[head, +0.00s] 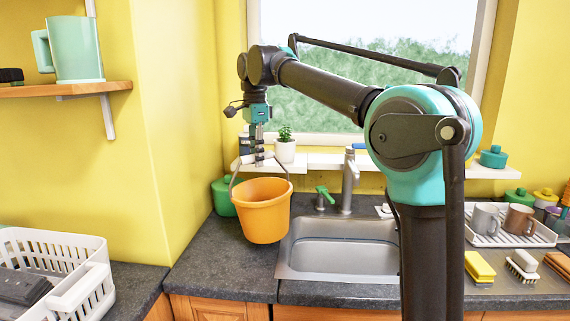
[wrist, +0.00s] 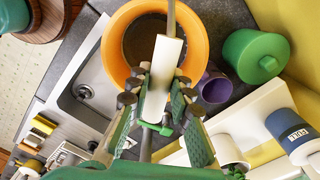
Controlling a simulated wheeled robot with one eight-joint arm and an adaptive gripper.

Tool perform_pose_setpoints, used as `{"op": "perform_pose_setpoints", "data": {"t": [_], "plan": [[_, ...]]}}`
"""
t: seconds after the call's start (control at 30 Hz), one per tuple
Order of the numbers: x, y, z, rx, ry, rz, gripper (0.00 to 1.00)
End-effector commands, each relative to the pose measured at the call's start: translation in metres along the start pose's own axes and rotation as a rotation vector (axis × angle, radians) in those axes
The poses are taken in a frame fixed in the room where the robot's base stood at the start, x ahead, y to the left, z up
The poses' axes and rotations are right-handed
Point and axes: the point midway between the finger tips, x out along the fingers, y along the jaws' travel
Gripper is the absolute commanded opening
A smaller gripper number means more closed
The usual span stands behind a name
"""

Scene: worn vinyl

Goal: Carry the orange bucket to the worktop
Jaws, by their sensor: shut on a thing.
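The orange bucket (head: 262,215) hangs upright below my gripper (head: 259,158) by its raised wire handle, at the left end of the sink. My gripper is shut on the handle's pale grip. In the wrist view the jaws close around that white grip (wrist: 163,75), with the bucket's round orange rim (wrist: 118,50) below. The dark grey worktop (head: 220,268) runs under and around the bucket. I cannot tell whether the bucket's base touches it.
The steel sink (head: 340,258) and tap (head: 349,185) are right of the bucket. A green lidded pot (head: 222,198) stands behind it; a purple cup (wrist: 214,86) shows in the wrist view. A white basket (head: 75,247) is at left. The worktop's front left is clear.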

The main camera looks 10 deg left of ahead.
Motion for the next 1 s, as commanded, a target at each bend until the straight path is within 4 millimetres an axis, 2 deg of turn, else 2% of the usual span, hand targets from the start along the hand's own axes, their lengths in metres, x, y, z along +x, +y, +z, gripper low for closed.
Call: {"op": "perform_pose_setpoints", "data": {"t": [0.03,0.2,0.4,1.0], "plan": [[-0.005,-0.003,0.017,-0.021,0.001,0.0,0.0],[-0.017,-0.007,0.056,-0.064,0.001,0.0,0.0],[-0.023,-0.008,0.081,-0.091,0.001,0.0,0.0],[-0.025,-0.007,0.085,-0.096,-0.037,-0.019,0.0]]}}
